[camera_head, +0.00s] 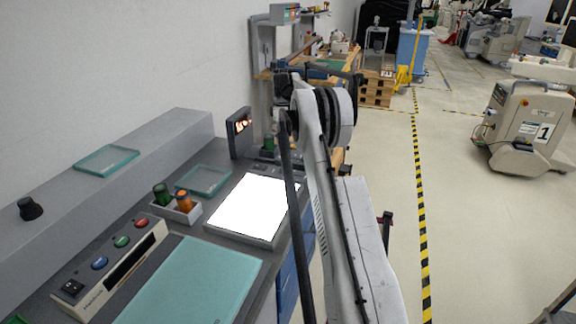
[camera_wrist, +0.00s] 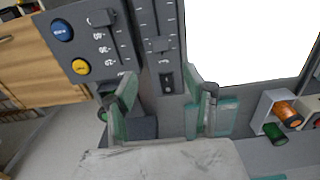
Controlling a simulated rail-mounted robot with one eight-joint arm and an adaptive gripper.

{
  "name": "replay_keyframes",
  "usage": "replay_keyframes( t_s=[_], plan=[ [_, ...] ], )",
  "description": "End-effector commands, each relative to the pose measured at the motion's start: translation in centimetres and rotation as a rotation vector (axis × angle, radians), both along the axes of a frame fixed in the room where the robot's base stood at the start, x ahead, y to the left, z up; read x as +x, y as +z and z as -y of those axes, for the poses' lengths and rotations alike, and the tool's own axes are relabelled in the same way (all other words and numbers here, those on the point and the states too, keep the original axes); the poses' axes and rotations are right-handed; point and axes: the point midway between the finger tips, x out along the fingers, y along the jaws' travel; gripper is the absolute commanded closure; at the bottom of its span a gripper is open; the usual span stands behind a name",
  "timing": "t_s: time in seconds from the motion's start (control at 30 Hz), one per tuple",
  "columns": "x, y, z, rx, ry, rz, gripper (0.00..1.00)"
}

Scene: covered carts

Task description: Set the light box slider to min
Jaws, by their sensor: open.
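The light box (camera_head: 252,207) is a lit white panel in a grey frame in the head view. Its bright surface also fills the upper right of the wrist view (camera_wrist: 245,45). A dark slider knob (camera_wrist: 160,45) sits on a vertical track along the box's grey edge, above a black rocker switch (camera_wrist: 167,82). My gripper (camera_wrist: 163,97) is open and empty, its two greenish fingers on either side of the switch, with the knob farther up the picture. I cannot tell whether a finger touches the panel. In the head view my arm hides the gripper.
A neighbouring panel with a blue button (camera_wrist: 62,30), a yellow button (camera_wrist: 81,67) and another slider knob (camera_wrist: 102,17) lies beside the light box. A tray (camera_head: 177,211) holds green and orange cylinders. A dark display (camera_head: 239,132) stands behind the box.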

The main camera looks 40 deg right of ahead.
Motion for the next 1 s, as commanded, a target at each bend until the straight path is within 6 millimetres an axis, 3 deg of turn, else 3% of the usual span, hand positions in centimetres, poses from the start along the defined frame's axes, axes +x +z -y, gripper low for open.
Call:
replay_keyframes(
  t_s=[0.27,0.7,1.0],
  plan=[
    [0.0,-2.8,0.1,0.0,0.001,-0.001,0.52],
    [0.0,-10.8,0.1,0.0,0.001,-0.001,0.52],
    [0.0,-13.6,0.1,0.0,0.001,-0.001,0.52]
  ],
)
